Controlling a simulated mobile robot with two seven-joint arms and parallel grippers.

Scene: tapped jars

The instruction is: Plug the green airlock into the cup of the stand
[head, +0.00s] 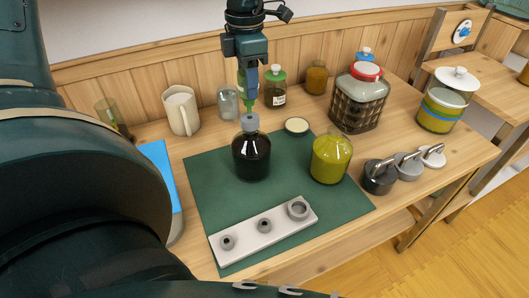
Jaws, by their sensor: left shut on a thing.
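My left gripper (247,80) points down from the top of the head view and is shut on the green airlock (250,102). The airlock is upright, and its lower end meets or stands just above the grey stopper (249,122) of a dark bottle (251,160). I cannot tell whether it is seated there. The fingers hide part of the airlock. The pale stand (245,238) lies at the front of the green mat, with three grey cups in a row; the largest cup (298,209) is at its right end. My right gripper is not in view.
A yellow-green jar (331,159) stands on the green mat (215,180), right of the dark bottle. A pitcher (181,112), small jars and a wicker-wrapped jar (359,100) stand behind. Grey lidded pots (380,177) are at right. Mat between bottle and stand is clear.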

